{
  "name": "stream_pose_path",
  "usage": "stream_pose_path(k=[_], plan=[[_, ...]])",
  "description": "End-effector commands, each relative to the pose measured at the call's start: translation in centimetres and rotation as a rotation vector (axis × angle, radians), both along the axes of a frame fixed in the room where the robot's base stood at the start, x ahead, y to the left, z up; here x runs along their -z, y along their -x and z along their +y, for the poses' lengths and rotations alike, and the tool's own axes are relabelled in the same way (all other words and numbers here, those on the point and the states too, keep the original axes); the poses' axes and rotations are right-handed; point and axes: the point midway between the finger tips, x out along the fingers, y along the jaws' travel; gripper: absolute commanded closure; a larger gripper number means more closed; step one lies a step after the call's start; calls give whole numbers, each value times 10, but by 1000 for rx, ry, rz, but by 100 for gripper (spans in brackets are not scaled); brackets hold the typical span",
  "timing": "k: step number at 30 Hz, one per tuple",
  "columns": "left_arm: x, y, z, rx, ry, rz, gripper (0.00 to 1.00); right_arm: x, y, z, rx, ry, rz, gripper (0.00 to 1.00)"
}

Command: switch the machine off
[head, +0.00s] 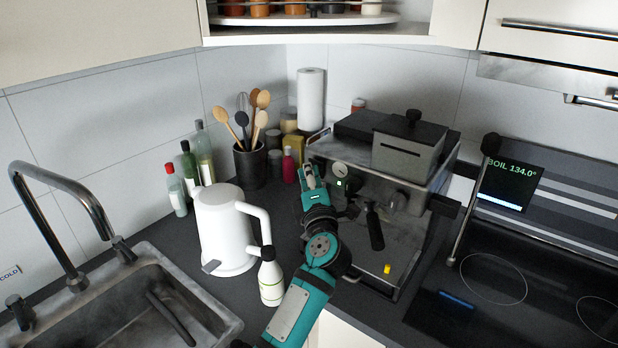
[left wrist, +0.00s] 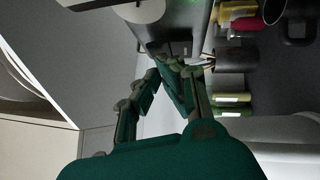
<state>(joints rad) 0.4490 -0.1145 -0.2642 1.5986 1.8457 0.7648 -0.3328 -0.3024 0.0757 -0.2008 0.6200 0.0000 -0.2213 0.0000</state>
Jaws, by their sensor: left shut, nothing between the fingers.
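The coffee machine (head: 415,185) stands on the dark counter against the back corner, steel with a dark top. A round gauge (head: 340,169) and a small green-lit spot (head: 341,184) show on its left front. My left gripper (head: 311,172) is shut and empty, at the left side of the machine, near the gauge; I cannot tell if it touches. In the left wrist view the fingertips (left wrist: 168,62) come together in front of a dark machine part (left wrist: 182,32). My left arm hides part of the machine's lower left. My right gripper is not in view.
A white kettle (head: 222,230) and a white bottle (head: 270,278) stand left of my arm. A utensil pot (head: 250,165), bottles (head: 203,150) and a paper roll (head: 311,98) are behind. The sink (head: 150,310) is left; the cooktop (head: 500,285) is right.

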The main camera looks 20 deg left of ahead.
Motion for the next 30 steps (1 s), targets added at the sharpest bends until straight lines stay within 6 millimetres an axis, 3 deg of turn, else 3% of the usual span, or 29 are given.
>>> stream_pose_path(k=[8,12,20,23,30], plan=[[-1,0,0,0,0,1,100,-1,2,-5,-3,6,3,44],[-6,-6,-2,-1,1,2,100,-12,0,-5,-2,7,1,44],[-6,-5,-2,0,0,-1,100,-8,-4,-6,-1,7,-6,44],[-17,-5,-2,0,1,-4,100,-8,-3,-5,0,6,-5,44],[-64,-4,-2,1,4,-8,100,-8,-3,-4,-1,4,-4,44]])
